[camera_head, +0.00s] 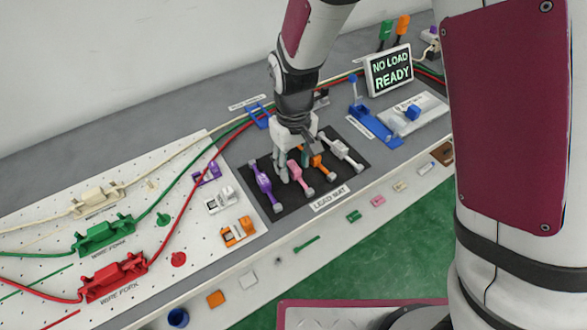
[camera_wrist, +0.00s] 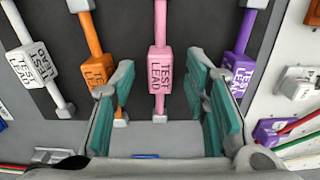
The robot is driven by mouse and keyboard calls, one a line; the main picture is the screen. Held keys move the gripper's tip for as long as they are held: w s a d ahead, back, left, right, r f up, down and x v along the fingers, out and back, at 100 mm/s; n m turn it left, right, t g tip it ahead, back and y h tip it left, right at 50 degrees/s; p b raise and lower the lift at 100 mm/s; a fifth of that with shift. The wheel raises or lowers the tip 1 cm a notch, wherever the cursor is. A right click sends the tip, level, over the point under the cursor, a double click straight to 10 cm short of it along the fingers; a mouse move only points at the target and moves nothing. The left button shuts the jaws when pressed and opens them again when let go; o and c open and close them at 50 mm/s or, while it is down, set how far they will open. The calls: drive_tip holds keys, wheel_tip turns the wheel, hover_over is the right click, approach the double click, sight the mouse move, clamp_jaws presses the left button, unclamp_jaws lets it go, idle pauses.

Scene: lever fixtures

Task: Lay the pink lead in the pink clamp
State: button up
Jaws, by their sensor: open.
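The pink lead (camera_head: 296,171) lies on the dark lead mat (camera_head: 290,207), between a purple lead (camera_head: 264,185) and an orange lead (camera_head: 319,160). In the wrist view the pink lead (camera_wrist: 160,72) runs upright in the picture, its block marked TEST LEAD. My gripper (camera_head: 284,176) is over the mat at the pink lead. In the wrist view my gripper (camera_wrist: 160,80) has its teal-padded fingers apart, one on each side of the pink block, with gaps. I cannot make out a pink clamp in either view.
A white lead (camera_head: 342,148) lies at the mat's right. Purple (camera_head: 207,173), white (camera_head: 220,200) and orange (camera_head: 238,232) clamps stand left of the mat. A screen (camera_head: 388,70) reads NO LOAD READY. Red and green wires run behind the mat.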

clamp_jaws()
idle(0.3)
